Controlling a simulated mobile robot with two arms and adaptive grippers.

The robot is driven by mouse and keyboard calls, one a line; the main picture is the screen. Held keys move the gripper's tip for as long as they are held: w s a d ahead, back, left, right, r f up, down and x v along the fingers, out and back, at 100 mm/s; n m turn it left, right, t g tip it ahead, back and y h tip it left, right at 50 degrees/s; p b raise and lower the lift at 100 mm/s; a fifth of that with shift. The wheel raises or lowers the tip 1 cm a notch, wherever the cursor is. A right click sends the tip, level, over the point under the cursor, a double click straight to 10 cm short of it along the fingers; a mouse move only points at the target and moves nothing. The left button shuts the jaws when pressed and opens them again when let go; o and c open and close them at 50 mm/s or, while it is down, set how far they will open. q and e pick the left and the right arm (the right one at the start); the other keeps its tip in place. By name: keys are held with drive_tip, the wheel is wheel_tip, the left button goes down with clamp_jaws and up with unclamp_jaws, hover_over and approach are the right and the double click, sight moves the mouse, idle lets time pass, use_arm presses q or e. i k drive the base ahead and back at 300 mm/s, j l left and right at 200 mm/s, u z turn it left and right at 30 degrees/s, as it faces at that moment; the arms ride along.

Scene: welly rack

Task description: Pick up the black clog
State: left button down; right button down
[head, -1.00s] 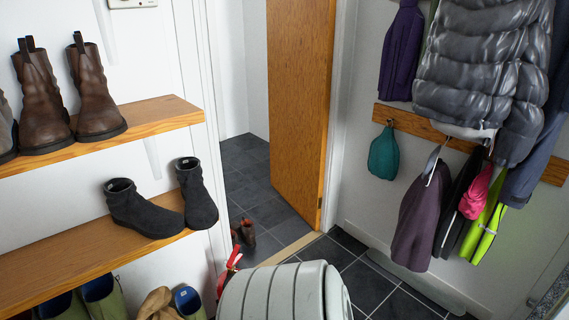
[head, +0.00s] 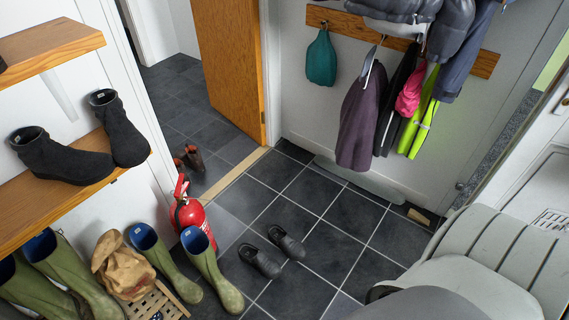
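A pair of black clogs lies on the dark tiled floor in the lower middle of the head view. The left clog (head: 260,261) is a little nearer to me, and the right clog (head: 287,242) is just beside it, slightly farther back. Both appear upright, with nothing on top of them. Neither of my grippers shows in this view.
A red fire extinguisher (head: 191,217) and green wellies (head: 212,270) stand left of the clogs. Dark ankle boots (head: 122,131) sit on a wooden shelf (head: 35,205). Coats hang from a rail (head: 480,62). Floor right of the clogs is clear.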

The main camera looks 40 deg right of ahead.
sight(292, 248)
drive_tip(key=z, duration=1.15)
